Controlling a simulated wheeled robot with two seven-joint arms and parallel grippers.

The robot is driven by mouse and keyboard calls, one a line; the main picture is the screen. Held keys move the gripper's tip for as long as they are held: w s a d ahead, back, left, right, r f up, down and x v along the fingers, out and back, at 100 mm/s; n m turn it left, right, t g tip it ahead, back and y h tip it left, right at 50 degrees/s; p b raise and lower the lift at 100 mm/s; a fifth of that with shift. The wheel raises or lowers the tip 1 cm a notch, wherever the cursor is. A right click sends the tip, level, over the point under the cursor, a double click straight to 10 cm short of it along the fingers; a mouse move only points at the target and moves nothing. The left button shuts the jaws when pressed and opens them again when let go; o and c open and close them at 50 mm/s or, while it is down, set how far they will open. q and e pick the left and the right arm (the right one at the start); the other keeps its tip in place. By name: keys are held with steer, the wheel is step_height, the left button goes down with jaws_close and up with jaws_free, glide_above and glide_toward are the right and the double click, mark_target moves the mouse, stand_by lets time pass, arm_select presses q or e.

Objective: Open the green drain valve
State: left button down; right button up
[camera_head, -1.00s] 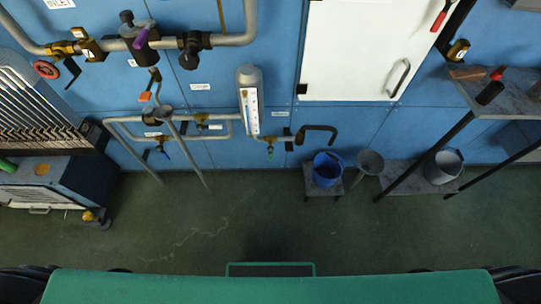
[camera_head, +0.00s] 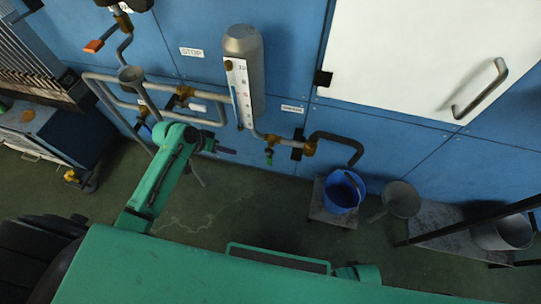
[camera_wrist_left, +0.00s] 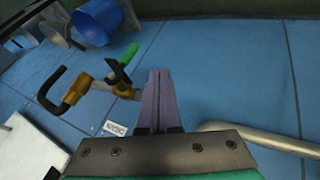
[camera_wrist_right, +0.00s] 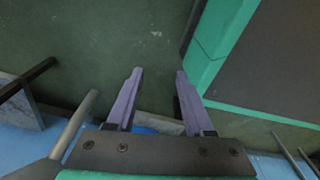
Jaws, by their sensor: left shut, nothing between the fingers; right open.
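The green drain valve handle (camera_head: 268,156) hangs under the brass fitting on the low pipe right of the sight-glass column. In the left wrist view the green handle (camera_wrist_left: 127,56) shows just left of the fingers, beside a black part and the brass pipe. My left gripper (camera_head: 233,152) is shut and empty, left of the valve and apart from it in the picture; its fingers (camera_wrist_left: 158,73) point up in the left wrist view. My right gripper (camera_wrist_right: 159,73) is open and empty over the floor in the right wrist view; its fingers are out of the head view.
A bent black outlet pipe (camera_head: 342,139) arches over the blue bucket (camera_head: 342,190) on a low stand. The grey sight-glass column (camera_head: 243,60) stands left of the valve. A grey bucket (camera_head: 402,199) stands right. Open floor (camera_head: 240,205) lies below the valve.

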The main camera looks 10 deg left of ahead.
mark_target(269, 158)
arm_select(q)
steer(key=w+d+f+b, duration=0.3)
steer(key=d+f, duration=0.4)
steer(key=d, duration=0.2)
arm_select(e)
steer(key=w+a+r, duration=0.1)
steer(key=w+r, duration=0.3)
steer(key=w, duration=0.2)
steer(key=shift+a+r, duration=0.15)
steer(key=shift+a, duration=0.15)
arm_select(q)
steer(key=shift+f+h, duration=0.2)
steer(key=shift+h, duration=0.1)
